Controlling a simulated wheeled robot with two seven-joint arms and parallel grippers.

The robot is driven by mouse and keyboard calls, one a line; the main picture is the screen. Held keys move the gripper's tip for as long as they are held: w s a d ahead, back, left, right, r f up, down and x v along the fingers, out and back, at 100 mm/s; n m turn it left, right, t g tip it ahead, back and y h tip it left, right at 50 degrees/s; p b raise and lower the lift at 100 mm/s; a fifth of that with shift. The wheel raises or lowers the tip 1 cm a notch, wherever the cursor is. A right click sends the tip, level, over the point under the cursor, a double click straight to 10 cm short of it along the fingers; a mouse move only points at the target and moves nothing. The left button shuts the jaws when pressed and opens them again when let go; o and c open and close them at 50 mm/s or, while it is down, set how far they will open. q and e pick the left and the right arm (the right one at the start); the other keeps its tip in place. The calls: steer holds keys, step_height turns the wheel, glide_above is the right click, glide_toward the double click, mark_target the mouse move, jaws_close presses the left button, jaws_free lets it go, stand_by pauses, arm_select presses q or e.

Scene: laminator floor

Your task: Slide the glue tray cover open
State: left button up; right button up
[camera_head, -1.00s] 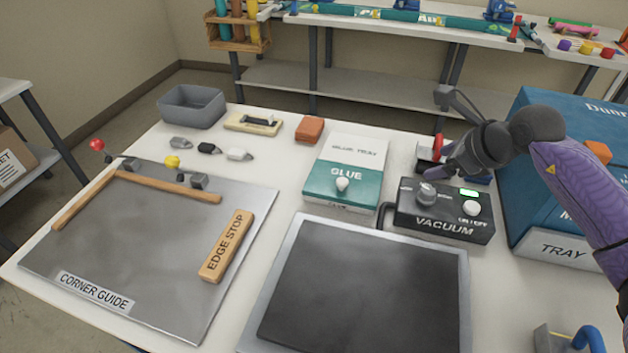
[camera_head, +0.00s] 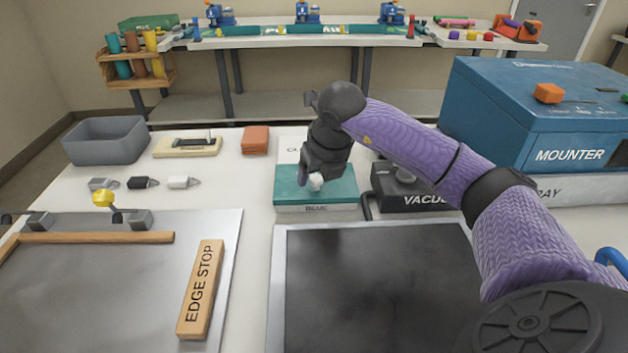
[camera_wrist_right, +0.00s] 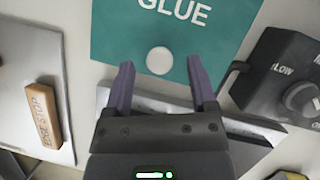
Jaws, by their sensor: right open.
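The glue tray has a teal cover (camera_head: 340,191) with a round white knob (camera_head: 316,182) near its front edge. In the right wrist view the teal cover (camera_wrist_right: 215,45) reads GLUE, and its white knob (camera_wrist_right: 159,61) lies just beyond and between my fingertips. My right gripper (camera_head: 312,178) is over the cover, close to the knob. It also shows in the right wrist view (camera_wrist_right: 161,75), open with nothing between its fingers. Whether it touches the knob cannot be told. My arm hides part of the tray. My left gripper is not in view.
The vacuum box (camera_head: 392,192) stands close on the right, partly behind my arm. A dark plate (camera_head: 380,290) lies in front of the tray. The edge stop (camera_head: 201,290) is at left. An orange block (camera_head: 255,140) sits behind left, and the blue mounter (camera_head: 500,120) is at right.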

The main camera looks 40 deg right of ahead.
steer(key=shift+w+f, duration=0.15)
steer(key=shift+f, duration=0.15)
jaws_close()
stand_by(0.5)
stand_by(0.7)
